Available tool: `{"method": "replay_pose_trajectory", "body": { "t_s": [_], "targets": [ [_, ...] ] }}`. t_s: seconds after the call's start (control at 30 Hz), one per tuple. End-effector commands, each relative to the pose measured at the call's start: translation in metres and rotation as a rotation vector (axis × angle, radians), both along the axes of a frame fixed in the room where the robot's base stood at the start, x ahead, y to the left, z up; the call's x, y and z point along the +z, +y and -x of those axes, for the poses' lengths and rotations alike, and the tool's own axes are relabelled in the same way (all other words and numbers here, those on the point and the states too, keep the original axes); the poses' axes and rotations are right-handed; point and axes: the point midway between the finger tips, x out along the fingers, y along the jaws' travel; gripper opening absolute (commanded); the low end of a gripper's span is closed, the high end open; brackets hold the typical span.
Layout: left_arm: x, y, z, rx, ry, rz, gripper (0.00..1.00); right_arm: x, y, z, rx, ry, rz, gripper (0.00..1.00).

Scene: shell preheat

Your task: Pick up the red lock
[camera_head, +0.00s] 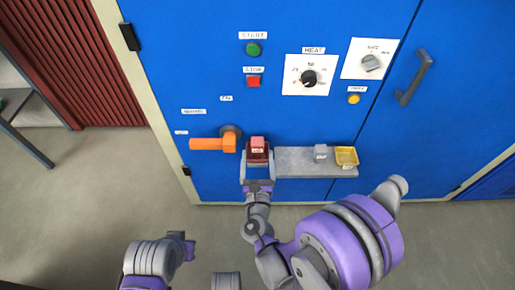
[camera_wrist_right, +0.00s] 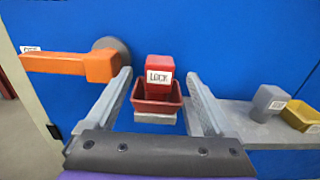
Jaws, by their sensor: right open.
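The red lock (camera_wrist_right: 159,75) is a red block with a white "LOCK" label. It stands in a small dark red tray (camera_wrist_right: 144,103) at the left end of the grey shelf. It also shows in the head view (camera_head: 257,144). My right gripper (camera_wrist_right: 163,97) is open, with one finger on each side of the tray and lock; I cannot tell whether the fingers touch the tray. It also shows in the head view (camera_head: 257,168). My left gripper is not clearly visible; only part of my left arm shows at the bottom of the head view.
An orange handle (camera_head: 207,144) sticks out just left of the lock. On the grey shelf (camera_head: 294,163) to the right stand a grey block (camera_head: 320,152) and a yellow tray (camera_head: 346,157). The blue cabinet (camera_head: 210,60) with buttons and knobs rises behind.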

Motion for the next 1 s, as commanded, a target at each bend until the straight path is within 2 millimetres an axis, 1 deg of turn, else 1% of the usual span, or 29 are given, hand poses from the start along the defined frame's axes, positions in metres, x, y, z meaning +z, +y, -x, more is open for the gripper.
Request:
{"method": "replay_pose_trajectory", "body": {
  "t_s": [0.03,0.17,0.27,0.4,0.5,0.6,0.77,0.8,0.83,0.97,1.0],
  "targets": [
    [0.000,0.000,0.000,0.000,0.000,0.000,0.00,0.000,0.000,-0.005,-0.001,0.000,0.000,0.88],
    [0.000,0.000,0.000,0.000,0.000,0.000,0.00,0.000,-0.001,-0.013,-0.002,0.001,-0.001,0.88],
    [-0.001,0.000,0.000,0.000,0.000,0.000,0.00,0.002,-0.001,-0.026,-0.003,0.001,-0.001,0.88],
    [-0.003,0.000,0.000,0.000,0.001,0.000,0.00,0.004,0.000,-0.048,-0.003,0.001,-0.001,0.88],
    [-0.004,0.000,0.000,0.000,0.001,0.000,0.00,0.004,0.000,-0.058,-0.003,0.001,-0.003,0.88],
    [-0.004,0.000,0.000,0.000,0.001,0.000,0.00,0.004,0.000,-0.062,-0.002,0.001,-0.003,0.88],
    [-0.004,0.000,0.000,0.000,0.001,0.000,0.00,0.004,0.000,-0.062,-0.001,0.001,-0.003,0.88],
    [-0.004,0.000,0.000,0.000,0.001,0.000,0.00,0.004,0.000,-0.062,-0.001,0.001,-0.003,0.86],
    [-0.004,0.000,0.000,0.000,0.001,0.000,0.00,0.004,0.000,-0.062,-0.001,0.001,-0.003,0.80],
    [-0.004,0.000,0.000,0.000,0.001,0.000,0.00,0.004,0.000,-0.062,-0.001,0.001,-0.003,0.57],
    [-0.004,0.000,0.000,0.000,0.001,0.000,0.00,0.004,0.000,-0.062,-0.001,0.001,-0.003,0.50]
  ]
}}
